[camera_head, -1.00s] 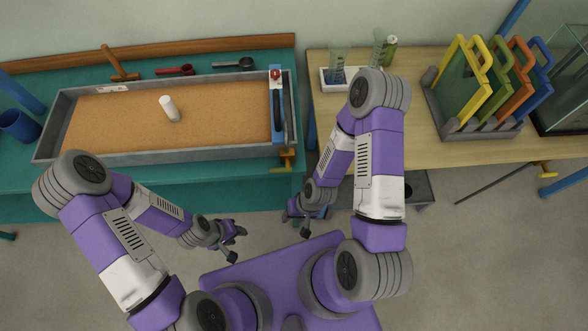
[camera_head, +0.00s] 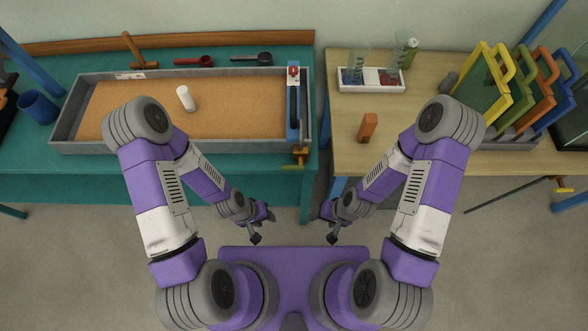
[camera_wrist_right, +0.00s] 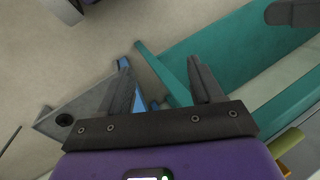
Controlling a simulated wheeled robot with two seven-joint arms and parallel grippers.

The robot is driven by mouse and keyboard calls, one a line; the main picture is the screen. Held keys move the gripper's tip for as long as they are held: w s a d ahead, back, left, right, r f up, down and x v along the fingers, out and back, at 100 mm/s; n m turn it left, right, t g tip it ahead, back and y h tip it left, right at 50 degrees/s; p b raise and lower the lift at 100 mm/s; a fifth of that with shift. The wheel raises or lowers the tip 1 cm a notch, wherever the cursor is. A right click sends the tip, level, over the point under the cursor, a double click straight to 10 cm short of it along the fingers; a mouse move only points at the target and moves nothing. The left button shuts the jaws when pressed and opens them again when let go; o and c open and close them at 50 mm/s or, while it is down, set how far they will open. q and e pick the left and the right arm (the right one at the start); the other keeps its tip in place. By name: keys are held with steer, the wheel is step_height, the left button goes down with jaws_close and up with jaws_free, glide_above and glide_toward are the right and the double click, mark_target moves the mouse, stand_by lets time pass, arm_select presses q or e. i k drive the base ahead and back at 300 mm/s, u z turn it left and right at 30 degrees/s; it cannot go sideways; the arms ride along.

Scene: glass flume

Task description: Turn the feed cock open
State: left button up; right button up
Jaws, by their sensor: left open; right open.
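A red knob (camera_head: 293,71) tops the blue gate at the flume's right end. Another yellow-handled cock (camera_head: 563,183) is at the far right bench. I cannot tell by label which is the feed cock. My left gripper (camera_head: 264,226) and right gripper (camera_head: 322,227) are open, empty and apart from the cocks, in front of the benches.
A white cylinder (camera_head: 186,98) is on the sand. An orange block (camera_head: 368,127), a white tray (camera_head: 398,88) and a rack of coloured frames (camera_head: 516,137) are on the wooden bench (camera_head: 345,155).

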mark_target(300, 167)
steer(key=z, duration=0.05)
steer(key=k, duration=0.9)
steer(key=u, duration=0.6)
